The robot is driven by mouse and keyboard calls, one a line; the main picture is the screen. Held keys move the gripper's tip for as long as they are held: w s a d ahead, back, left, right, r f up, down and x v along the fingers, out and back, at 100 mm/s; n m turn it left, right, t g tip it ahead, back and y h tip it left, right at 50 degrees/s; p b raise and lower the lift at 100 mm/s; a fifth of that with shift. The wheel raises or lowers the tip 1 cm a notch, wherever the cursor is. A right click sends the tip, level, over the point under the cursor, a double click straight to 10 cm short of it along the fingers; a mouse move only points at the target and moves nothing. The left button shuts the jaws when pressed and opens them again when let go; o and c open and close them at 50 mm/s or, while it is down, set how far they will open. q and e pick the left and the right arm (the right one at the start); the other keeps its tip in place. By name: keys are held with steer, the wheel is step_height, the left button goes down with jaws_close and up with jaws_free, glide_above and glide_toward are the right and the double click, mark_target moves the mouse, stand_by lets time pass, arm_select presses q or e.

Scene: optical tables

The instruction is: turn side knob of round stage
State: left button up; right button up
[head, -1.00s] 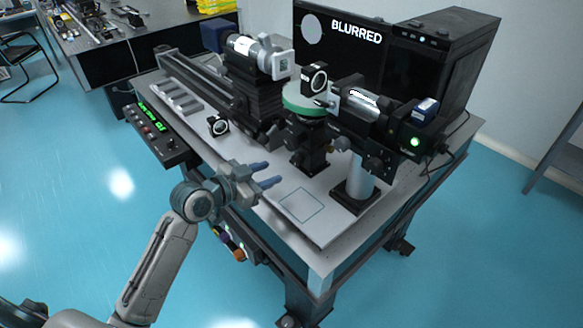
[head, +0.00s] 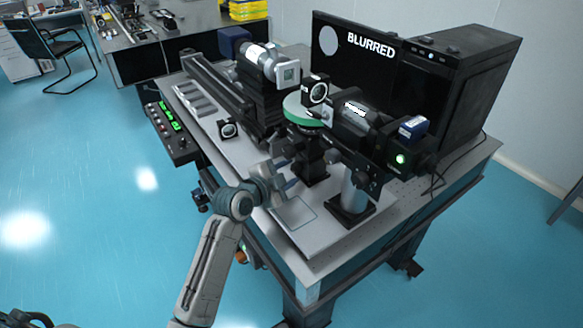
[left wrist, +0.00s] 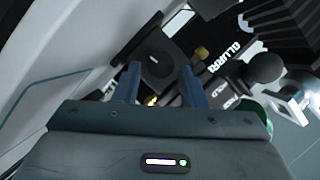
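The round stage (head: 303,110) has a green disc on top of a black post mount, with a square black mirror mount standing on it. My left gripper (head: 289,174) is in front of the stage's lower mount, low over the plate. In the left wrist view the two blue fingers of my left gripper (left wrist: 160,72) are apart, with nothing held between them. Beyond them is a black square base (left wrist: 153,62). A small brass knob (left wrist: 200,53) shows to its right; I cannot tell if it is the stage's side knob. A green edge (left wrist: 258,113) shows beside the gripper body. My right gripper is not in view.
A black cylindrical unit on a post base (head: 352,208) stands right of the stage. A lens unit (head: 270,65) on a rail stands behind left. A small round mount (head: 228,129) sits on the plate. A control box (head: 172,133) is at the left table edge.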

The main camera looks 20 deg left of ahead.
arm_select(q)
steer(key=shift+x, duration=0.85)
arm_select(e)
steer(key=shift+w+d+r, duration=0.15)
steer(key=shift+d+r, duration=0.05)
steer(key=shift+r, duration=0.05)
arm_select(q)
steer(key=c, duration=0.7)
steer(key=shift+r+n+p, duration=0.1)
steer(key=shift+n+p, duration=0.2)
steer(key=shift+p, duration=0.2)
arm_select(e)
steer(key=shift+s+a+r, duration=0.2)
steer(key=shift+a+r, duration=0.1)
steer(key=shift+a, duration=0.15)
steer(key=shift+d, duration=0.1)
arm_select(q)
steer(key=o, duration=0.7)
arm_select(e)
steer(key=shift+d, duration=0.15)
arm_select(q)
steer(key=shift+a, duration=0.1)
